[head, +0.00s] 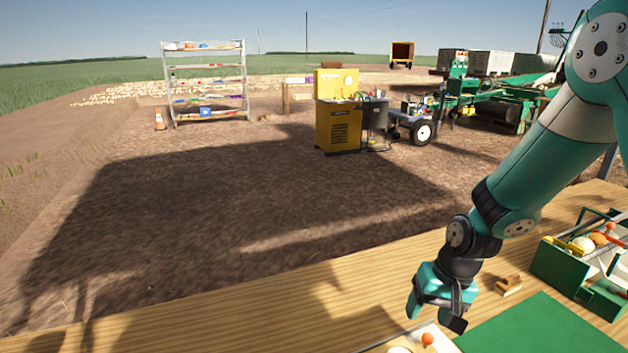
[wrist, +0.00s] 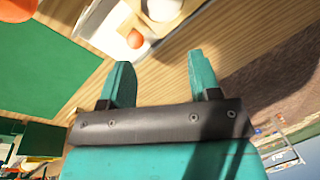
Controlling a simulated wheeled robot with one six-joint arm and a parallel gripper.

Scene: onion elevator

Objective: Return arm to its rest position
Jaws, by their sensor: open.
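My gripper (head: 438,308) hangs at the end of my teal arm above the wooden table (head: 250,318), near the bottom middle-right of the head view. In the wrist view my gripper (wrist: 158,75) has its two teal fingers apart with nothing between them. Past the fingertips lies a pale tray (wrist: 98,28) holding a small orange ball (wrist: 134,39) and a white round object (wrist: 163,8). In the head view the orange ball (head: 427,339) shows just below the gripper, and the tray is cut off by the bottom edge.
A green mat (head: 545,325) lies right of the gripper. A small wooden block (head: 509,284) and a green toolbox (head: 562,266) with several items stand beyond it. The table's left part is clear. A yellow cabinet (head: 338,128) and a shelf rack (head: 205,88) stand on the dirt beyond.

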